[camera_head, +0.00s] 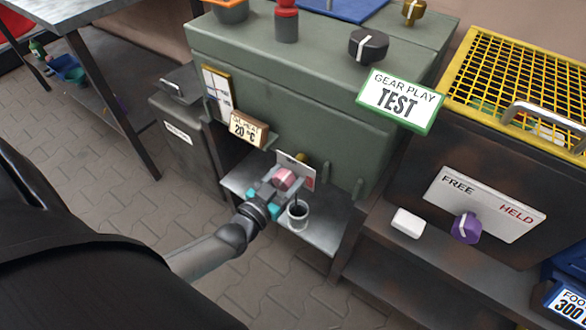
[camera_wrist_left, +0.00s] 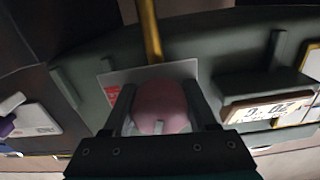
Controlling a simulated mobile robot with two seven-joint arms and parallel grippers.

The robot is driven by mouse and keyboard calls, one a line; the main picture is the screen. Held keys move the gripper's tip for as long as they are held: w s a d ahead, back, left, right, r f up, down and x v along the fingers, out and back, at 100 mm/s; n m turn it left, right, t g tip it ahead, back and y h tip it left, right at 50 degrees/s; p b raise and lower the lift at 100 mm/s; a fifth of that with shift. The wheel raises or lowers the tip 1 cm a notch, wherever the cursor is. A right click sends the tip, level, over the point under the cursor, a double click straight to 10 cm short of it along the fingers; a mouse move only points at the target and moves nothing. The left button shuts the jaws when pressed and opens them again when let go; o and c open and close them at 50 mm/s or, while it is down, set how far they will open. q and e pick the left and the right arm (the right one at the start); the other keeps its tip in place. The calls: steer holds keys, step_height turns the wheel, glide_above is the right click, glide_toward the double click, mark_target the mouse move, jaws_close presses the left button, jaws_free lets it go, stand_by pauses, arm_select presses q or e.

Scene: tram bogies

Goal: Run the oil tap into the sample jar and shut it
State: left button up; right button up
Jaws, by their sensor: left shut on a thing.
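The oil tap's pink-red knob (camera_head: 284,178) sits in front of a pale plate (camera_head: 303,170) on the green housing. My left gripper (camera_head: 276,187) is shut on this knob. In the left wrist view the rounded knob (camera_wrist_left: 160,106) sits between the two fingers, with a white mark at its lower edge. A brass pipe (camera_wrist_left: 149,30) shows behind it. The sample jar (camera_head: 298,216) stands upright on the metal shelf, just below and right of the gripper. Its inside looks dark; the oil level and any stream are too small to tell. My right gripper is not in view.
The green housing (camera_head: 290,80) carries a black knob (camera_head: 368,46) and a "GEAR PLAY TEST" sign (camera_head: 400,100). A 20 °C sign (camera_head: 248,130) hangs left of the tap. A purple knob (camera_head: 466,227) and a white block (camera_head: 408,222) are at right. The metal shelf (camera_head: 240,178) has bare room at left.

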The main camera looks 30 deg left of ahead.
arm_select(q)
steer(key=shift+n, duration=0.8)
steer(key=shift+n+p, duration=0.45)
steer(key=shift+n, duration=0.85)
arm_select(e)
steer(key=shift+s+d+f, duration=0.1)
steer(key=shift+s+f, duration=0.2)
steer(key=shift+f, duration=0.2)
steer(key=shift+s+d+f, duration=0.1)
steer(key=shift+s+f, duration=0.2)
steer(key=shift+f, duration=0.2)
arm_select(q)
steer(key=o, duration=1.4)
steer(key=shift+c, duration=0.2)
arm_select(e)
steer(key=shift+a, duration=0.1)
arm_select(q)
steer(key=shift+s, duration=0.15)
steer(key=shift+s, duration=0.3)
steer(key=s+a+p, duration=0.1)
steer(key=s+p, duration=0.2)
steer(key=s, duration=1.1)
steer(key=shift+s+p, duration=0.2)
steer(key=shift+p, duration=0.1)
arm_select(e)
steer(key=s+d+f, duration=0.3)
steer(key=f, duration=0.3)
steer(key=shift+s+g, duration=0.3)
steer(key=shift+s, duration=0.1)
